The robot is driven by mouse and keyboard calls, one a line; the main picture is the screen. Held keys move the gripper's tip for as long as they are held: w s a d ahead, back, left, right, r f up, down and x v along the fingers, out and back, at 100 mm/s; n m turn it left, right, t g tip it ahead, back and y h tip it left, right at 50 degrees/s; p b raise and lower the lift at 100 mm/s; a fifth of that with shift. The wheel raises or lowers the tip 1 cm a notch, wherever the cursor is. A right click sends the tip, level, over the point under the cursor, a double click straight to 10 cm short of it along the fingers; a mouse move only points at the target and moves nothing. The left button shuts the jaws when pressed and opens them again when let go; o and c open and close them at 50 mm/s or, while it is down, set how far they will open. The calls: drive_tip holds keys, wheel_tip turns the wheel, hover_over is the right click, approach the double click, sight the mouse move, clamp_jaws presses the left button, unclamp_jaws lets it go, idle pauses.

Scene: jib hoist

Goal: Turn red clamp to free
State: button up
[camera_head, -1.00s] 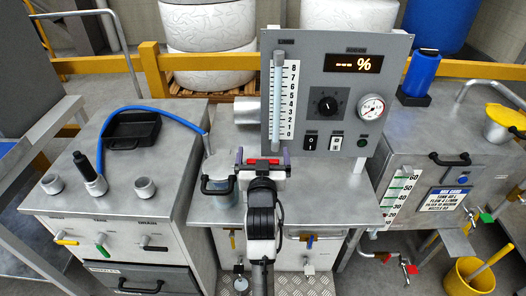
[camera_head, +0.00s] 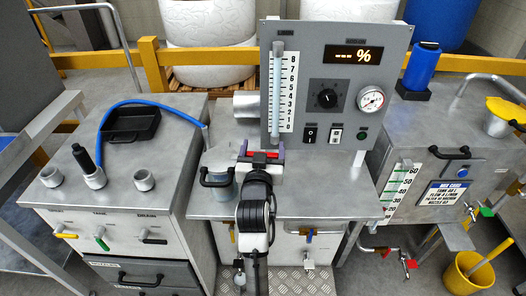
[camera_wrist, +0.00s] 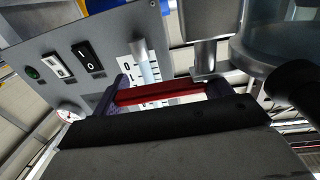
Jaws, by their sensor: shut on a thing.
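The red clamp (camera_head: 265,155) is a short red bar at the foot of the clear gauge tube (camera_head: 276,100), in front of the grey panel. In the wrist view the red clamp (camera_wrist: 160,93) lies crosswise between my two purple fingertips, near the tube's lower end. My gripper (camera_head: 262,152) is shut on the clamp, one finger at each end; it also shows in the wrist view (camera_wrist: 168,94). The dark gripper body hides the clamp's lower side and its mount in the wrist view. I cannot tell the clamp's turn position.
The grey panel (camera_head: 392,75) with dial, round gauge and switches stands right behind. A lidded jar with a black handle (camera_head: 216,178) is close left of my gripper. The bench top is bare to the right (camera_head: 330,190). A black tray (camera_head: 130,122) and blue hose lie further left.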

drive_tip(key=shift+s+m+h, duration=0.1)
drive_tip(key=shift+m+h, duration=0.3)
drive_tip(key=shift+h, duration=0.3)
drive_tip(key=o, duration=1.4)
drive_tip(key=shift+s, duration=0.1)
